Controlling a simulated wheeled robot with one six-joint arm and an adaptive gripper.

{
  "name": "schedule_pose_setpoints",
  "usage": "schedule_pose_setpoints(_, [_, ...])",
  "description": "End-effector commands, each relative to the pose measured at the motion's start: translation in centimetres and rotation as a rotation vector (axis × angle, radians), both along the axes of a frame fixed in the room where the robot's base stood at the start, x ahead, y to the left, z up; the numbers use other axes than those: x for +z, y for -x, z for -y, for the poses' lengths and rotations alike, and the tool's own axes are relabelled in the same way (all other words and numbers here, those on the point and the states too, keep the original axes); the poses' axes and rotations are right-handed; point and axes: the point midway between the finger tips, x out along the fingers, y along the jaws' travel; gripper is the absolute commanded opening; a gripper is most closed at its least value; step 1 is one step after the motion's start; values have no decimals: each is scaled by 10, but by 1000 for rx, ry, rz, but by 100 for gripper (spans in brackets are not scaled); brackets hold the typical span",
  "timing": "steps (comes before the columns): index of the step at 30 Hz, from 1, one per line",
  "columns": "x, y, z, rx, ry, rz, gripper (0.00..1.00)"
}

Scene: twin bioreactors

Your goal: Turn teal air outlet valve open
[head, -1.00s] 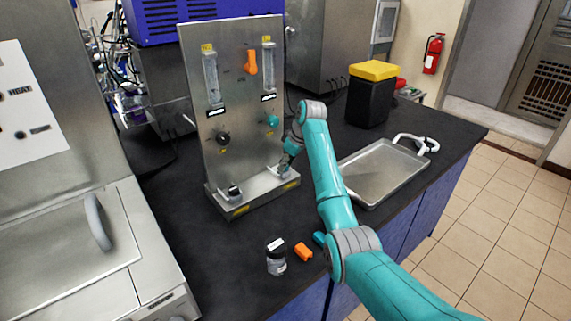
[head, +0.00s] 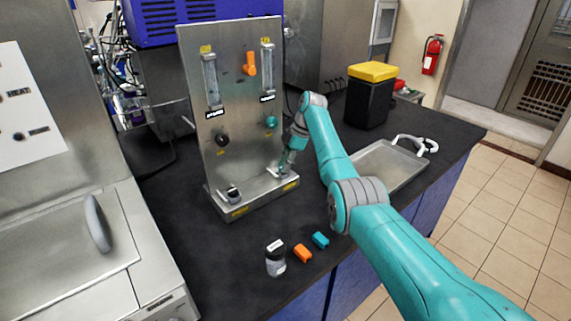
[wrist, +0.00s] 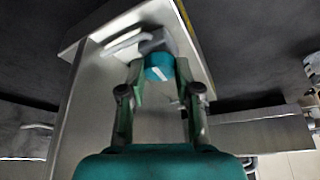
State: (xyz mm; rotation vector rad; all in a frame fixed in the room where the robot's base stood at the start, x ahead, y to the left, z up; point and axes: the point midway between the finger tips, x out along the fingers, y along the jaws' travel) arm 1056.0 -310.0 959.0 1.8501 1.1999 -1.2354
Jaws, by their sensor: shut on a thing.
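The teal air outlet valve knob (wrist: 158,68), with a white mark on its face, sits on a grey body at the base of the metal panel. My gripper (wrist: 159,72) has one finger on each side of the knob and is shut on it. In the head view my gripper (head: 283,168) reaches down to the right end of the panel's base (head: 255,199). The valve there is mostly hidden by my gripper. The knob's exact turn angle is hard to tell.
The upright panel (head: 232,95) carries a teal knob (head: 271,122), a dark knob (head: 222,139) and an orange valve (head: 250,63). A jar (head: 275,258), an orange piece (head: 302,253) and a teal piece (head: 320,240) lie in front. A metal tray (head: 385,170) is right.

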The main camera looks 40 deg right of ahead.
Motion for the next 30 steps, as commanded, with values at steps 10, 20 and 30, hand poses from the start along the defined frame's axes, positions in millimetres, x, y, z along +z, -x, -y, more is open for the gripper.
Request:
schedule_pose_setpoints(10, [0,-1,0,74,1,-1,0])
schedule_pose_setpoints(20, [-1,0,0,78,1,-1,0])
schedule_pose_setpoints(30, [0,-1,0,77,1,-1,58])
